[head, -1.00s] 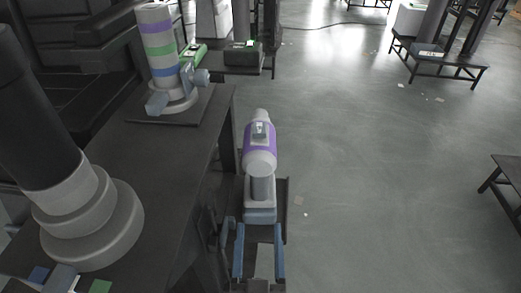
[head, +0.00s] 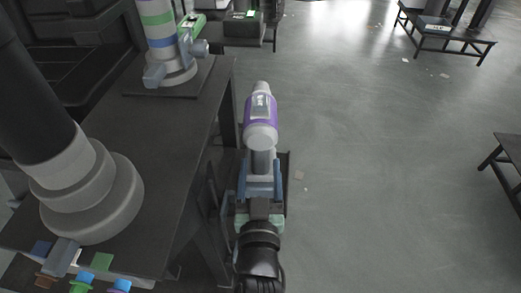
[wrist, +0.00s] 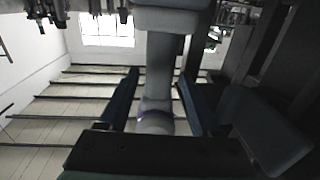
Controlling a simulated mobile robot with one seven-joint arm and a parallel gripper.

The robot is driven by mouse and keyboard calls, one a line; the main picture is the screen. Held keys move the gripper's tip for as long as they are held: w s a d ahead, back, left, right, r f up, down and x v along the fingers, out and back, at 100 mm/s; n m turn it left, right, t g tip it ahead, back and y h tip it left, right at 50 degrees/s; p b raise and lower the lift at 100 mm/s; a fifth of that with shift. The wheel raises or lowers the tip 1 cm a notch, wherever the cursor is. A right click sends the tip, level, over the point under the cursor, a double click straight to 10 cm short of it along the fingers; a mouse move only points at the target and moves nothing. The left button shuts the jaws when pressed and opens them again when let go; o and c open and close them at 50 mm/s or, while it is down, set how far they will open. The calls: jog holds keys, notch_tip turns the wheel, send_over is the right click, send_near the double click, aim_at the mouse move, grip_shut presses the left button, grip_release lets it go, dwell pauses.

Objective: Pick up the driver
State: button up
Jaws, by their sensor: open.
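The driver (head: 262,108) is grey with a purple band and stands in the middle of the head view, beside the dark bench. My gripper (head: 263,178) is open, with one blue finger on each side of the driver's grey handle. In the wrist view the driver's handle (wrist: 160,65) runs between the two fingers of my gripper (wrist: 157,98). A gap shows between the handle and each finger there. The driver's lower part is partly hidden behind my gripper in the head view.
The dark bench (head: 125,165) lies close on the left. It carries a banded column (head: 160,40) and several coloured blocks (head: 102,262). A low dark table (head: 450,37) stands at the far right. The grey floor (head: 385,150) to the right is mostly clear.

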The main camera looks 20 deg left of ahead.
aim_at(261, 159)
jog(key=shift+x, duration=2.3)
grip_shut()
jog(key=shift+r, duration=0.25)
